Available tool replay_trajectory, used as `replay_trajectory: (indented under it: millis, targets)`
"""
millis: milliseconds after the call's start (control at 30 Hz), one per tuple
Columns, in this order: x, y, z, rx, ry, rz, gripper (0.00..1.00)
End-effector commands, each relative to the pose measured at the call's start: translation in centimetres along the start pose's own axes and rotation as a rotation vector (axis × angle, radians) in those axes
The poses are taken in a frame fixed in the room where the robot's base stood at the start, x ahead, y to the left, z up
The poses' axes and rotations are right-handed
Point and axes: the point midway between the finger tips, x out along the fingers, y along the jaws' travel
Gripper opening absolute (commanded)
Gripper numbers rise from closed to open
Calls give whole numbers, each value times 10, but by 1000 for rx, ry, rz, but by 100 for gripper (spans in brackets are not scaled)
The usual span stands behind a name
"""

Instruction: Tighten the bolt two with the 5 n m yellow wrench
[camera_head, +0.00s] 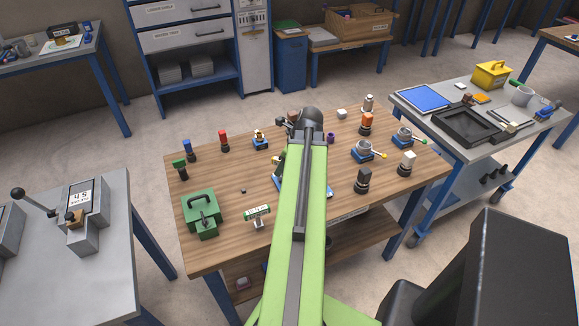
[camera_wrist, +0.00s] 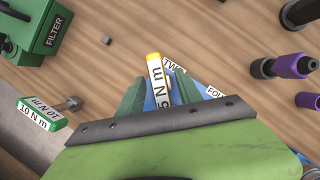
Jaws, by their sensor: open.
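In the wrist view, a yellow-ended wrench (camera_wrist: 153,58) with a white "5 N m" label lies between the two green fingers of my gripper (camera_wrist: 158,86). The fingers are open, one on each side of it, and I cannot tell whether either touches it. Under and beside it is a blue plate (camera_wrist: 211,78) with labels, one reading "TWO" (camera_wrist: 174,67) and one partly hidden that begins "FOU". Bolt two itself cannot be made out; the wrench and gripper cover part of the plate. In the head view my green arm hides most of this area.
A green "10 N m" wrench (camera_wrist: 38,116) lies left of my gripper, with a green filter box (camera_wrist: 44,30) beyond. Purple and black parts (camera_wrist: 287,66) stand at right. The wooden table (camera_head: 225,260) holds several coloured tools. A grey cart (camera_head: 455,145) stands right.

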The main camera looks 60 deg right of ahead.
Motion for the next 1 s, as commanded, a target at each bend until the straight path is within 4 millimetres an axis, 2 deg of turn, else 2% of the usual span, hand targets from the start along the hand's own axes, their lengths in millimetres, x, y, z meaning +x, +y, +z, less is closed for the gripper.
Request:
replay_trajectory:
  millis: [33, 133, 500, 833, 1000]
  targets:
    - [15, 0, -2, -1, 0, 0, 42]
    - [24, 0, -1, -1, 0, 0, 42]
    - [26, 0, 1, -1, 0, 0, 42]
    - [26, 0, 0, -1, 0, 0, 0]
    - [26, 0, 0, -1, 0, 0, 0]
